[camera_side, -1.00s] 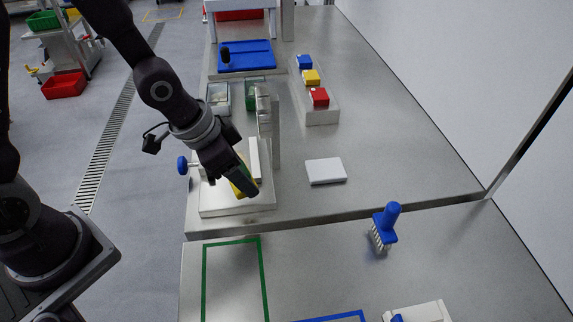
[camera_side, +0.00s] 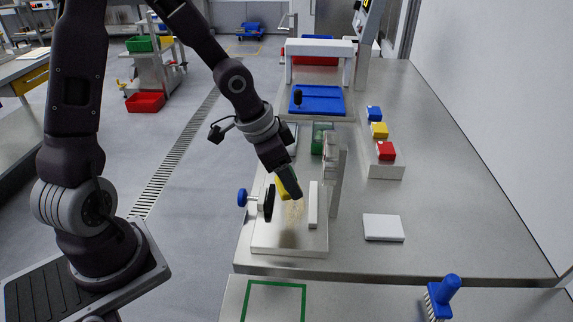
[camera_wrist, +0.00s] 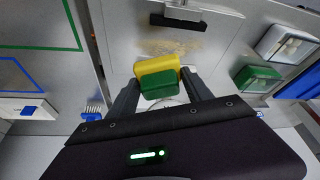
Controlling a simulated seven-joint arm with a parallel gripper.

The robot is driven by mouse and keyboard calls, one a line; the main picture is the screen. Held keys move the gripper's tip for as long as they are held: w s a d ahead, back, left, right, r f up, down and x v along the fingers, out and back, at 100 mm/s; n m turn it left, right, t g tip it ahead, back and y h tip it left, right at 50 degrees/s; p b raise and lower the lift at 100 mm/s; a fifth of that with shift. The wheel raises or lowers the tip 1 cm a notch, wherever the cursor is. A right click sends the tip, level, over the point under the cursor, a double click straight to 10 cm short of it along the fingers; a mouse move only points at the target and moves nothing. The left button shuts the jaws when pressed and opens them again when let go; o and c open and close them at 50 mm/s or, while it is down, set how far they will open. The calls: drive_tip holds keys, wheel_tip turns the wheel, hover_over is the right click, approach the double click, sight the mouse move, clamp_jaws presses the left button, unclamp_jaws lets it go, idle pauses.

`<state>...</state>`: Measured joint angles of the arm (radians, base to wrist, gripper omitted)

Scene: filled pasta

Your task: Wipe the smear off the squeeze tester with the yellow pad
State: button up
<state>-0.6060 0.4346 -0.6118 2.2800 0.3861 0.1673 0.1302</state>
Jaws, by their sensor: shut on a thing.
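The squeeze tester (camera_side: 285,243) is a pale plate on the steel bench, with a blue knob (camera_side: 242,198), a black disc and an upright white block (camera_side: 313,205). A brownish-yellow smear (camera_side: 293,214) lies on the plate between disc and block. It also shows in the wrist view (camera_wrist: 172,47), blotchy and spread out. My gripper (camera_side: 291,190) is shut on the yellow pad (camera_side: 283,187), which has a green backing (camera_wrist: 159,84). The pad is over the plate beside the smear; I cannot tell whether it touches the surface.
A white slab (camera_side: 383,228) lies to the right of the tester. Blue, yellow and red blocks (camera_side: 386,151) stand behind it on a pale strip. A blue brush (camera_side: 443,295) is at the front right. A blue tray (camera_side: 318,100) is at the back.

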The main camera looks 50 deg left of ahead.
sight(296, 231)
drive_tip(key=shift+s+d+f+m+g+h, duration=0.15)
drive_tip(key=shift+s+d+f+m+h, duration=0.2)
drive_tip(key=shift+d+f+m, duration=0.55)
drive_tip(key=shift+s+d+f+m+g+h, duration=0.15)
drive_tip(key=shift+s+d+f+m, duration=0.3)
drive_tip(key=shift+f, duration=1)
drive_tip(key=shift+s+d+f+m+g+h, duration=0.2)
drive_tip(key=shift+s+d+f+m, duration=0.25)
drive_tip(key=shift+f+m, duration=0.5)
drive_tip(key=shift+w+f, duration=0.1)
drive_tip(key=shift+f, duration=0.75)
drive_tip(key=shift+w+a, duration=0.6)
drive_tip(key=shift+w, duration=0.1)
drive_tip(key=shift+c, duration=0.7)
drive_tip(key=shift+w+a, duration=4.75)
drive_tip(key=shift+a, duration=0.05)
drive_tip(key=shift+s+d, duration=5.3)
drive_tip(key=shift+d, duration=0.05)
drive_tip(key=shift+s, duration=0.25)
drive_tip(key=shift+w+a, duration=5.35)
drive_tip(key=shift+a, duration=0.05)
drive_tip(key=shift+s+d, duration=5.4)
drive_tip(key=shift+d, duration=0.05)
wheel_tip(296, 231, up, 3)
drive_tip(key=shift+a+f, duration=0.15)
drive_tip(key=shift+f, duration=0.05)
drive_tip(key=shift+r, duration=2.85)
